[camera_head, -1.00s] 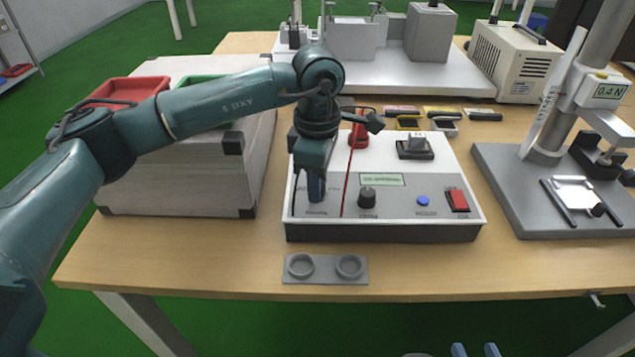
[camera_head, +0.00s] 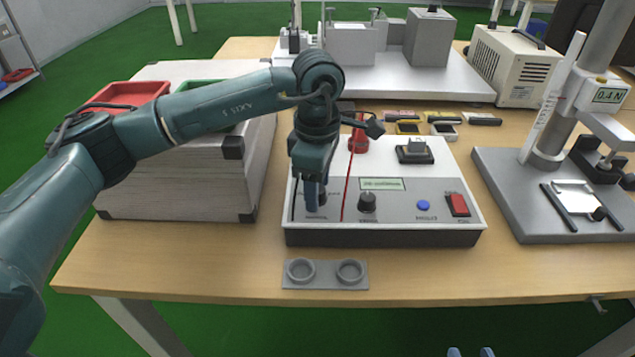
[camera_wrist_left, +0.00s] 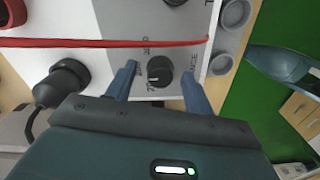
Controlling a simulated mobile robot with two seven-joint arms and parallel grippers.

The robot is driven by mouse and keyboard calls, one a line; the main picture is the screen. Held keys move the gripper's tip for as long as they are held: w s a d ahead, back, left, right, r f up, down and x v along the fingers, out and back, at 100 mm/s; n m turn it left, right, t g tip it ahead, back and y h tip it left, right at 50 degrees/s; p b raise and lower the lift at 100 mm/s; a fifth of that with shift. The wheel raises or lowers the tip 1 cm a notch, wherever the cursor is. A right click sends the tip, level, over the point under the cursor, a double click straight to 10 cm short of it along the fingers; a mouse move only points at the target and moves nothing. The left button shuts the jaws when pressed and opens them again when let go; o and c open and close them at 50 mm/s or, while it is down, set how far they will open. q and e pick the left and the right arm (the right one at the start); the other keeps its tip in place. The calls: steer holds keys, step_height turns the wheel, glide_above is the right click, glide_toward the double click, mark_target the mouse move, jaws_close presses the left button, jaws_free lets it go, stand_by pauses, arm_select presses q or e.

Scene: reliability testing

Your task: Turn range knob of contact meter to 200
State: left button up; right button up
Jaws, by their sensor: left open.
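The contact meter (camera_head: 400,236) is a grey-white box on the table, with a green display (camera_head: 382,184), two black knobs, a blue button and a red switch. My left gripper (camera_head: 316,196) points down at the left knob (camera_head: 322,198), which it partly hides in the head view. In the left wrist view, that knob (camera_wrist_left: 160,70) stands between the two blue fingers of the left gripper (camera_wrist_left: 160,88), with gaps on both sides. The second knob (camera_head: 367,202) is to its right. Two separated blue fingertips of my right gripper (camera_head: 470,352) show at the bottom edge.
A red cable (camera_head: 348,180) crosses the meter's top beside the left knob. A box with red and green trays (camera_head: 190,180) stands left. A grey two-ring holder (camera_head: 325,276) lies in front. A force stand (camera_head: 545,190) stands right.

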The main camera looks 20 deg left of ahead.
arm_select(q)
steer(key=shift+r, duration=0.1)
step_height(320, 180, up, 13)
steer(key=p, duration=0.1)
stand_by(0.6)
